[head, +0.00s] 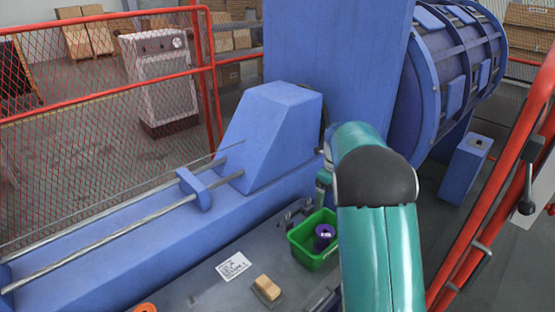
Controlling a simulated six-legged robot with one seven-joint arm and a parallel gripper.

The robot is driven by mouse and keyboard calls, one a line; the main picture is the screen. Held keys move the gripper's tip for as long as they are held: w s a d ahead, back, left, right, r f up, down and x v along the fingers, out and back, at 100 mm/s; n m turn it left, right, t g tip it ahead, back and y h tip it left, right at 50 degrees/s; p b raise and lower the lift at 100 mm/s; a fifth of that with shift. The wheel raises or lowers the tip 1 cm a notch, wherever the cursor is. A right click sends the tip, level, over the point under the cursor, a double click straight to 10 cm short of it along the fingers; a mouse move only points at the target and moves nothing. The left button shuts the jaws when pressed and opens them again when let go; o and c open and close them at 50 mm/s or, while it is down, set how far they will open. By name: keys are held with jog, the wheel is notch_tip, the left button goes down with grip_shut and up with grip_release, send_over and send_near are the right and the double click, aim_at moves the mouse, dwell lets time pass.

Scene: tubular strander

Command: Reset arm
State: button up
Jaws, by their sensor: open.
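My teal arm rises at the right of the head view and bends over at a dark grey joint. Its far end comes down behind the green bin (299,252). My gripper (299,212) shows small and dark there, just behind and left of the bin, partly hidden by the arm. Its jaws are open, and I see nothing held in them. A purple spool-like object (324,236) stands in the bin.
The grey worktop (205,290) carries a white printed sheet (233,266), a tan block (267,287) and an orange item (145,308) at the lower edge. Blue machinery (275,135) stands behind. Red railings (95,98) with mesh close off the left; another red rail (492,225) runs at right.

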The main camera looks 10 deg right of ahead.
jog(key=s+a+r+n+t, duration=0.1)
jog(key=s+a+r+n, duration=0.3)
jog(key=s+r+n, duration=0.35)
jog(key=s+a+r+n+t, duration=0.2)
jog(key=s+a+r+n, duration=0.2)
jog(key=s+r+n, duration=0.4)
jog(key=s+a+n+t, duration=0.1)
jog(key=s+a+n, duration=0.1)
jog(key=s+n, duration=0.5)
jog(key=s+a+f+n+t, duration=0.1)
jog(key=s+a+n, duration=0.2)
jog(key=s+n, duration=0.4)
jog(key=s, duration=0.5)
jog(key=shift+s+t, duration=0.3)
